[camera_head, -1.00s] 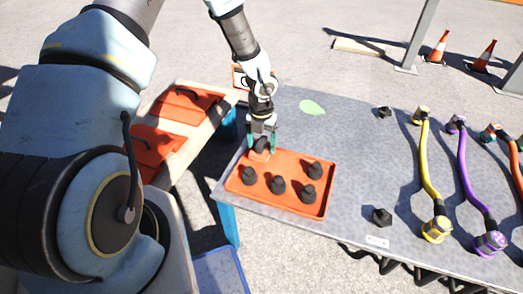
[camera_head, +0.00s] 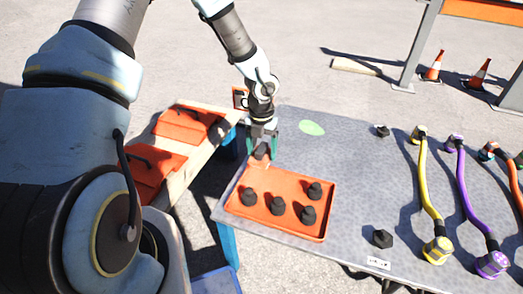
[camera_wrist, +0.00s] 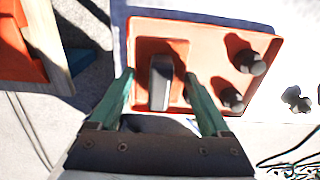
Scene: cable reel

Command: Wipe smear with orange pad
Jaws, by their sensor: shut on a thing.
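The green smear (camera_head: 312,128) is a flat pale patch on the grey table, right of my gripper in the head view. My gripper (camera_head: 262,148) is over the far left corner of the orange tray (camera_head: 240,208). It is shut on the orange pad, whose dark block-like handle (camera_wrist: 160,82) shows between the green fingers (camera_wrist: 158,90) in the wrist view. The square orange pad (camera_wrist: 150,48) below the handle appears over the tray. The fingers' contact with the handle is hard to make out.
Several black knobs (camera_head: 278,206) stand in the tray. Loose black pieces (camera_head: 382,238) lie to its right. Yellow (camera_head: 428,190) and purple (camera_head: 466,190) cables lie further right. The table around the smear is clear. Orange boxes (camera_head: 190,124) are on a bench at left.

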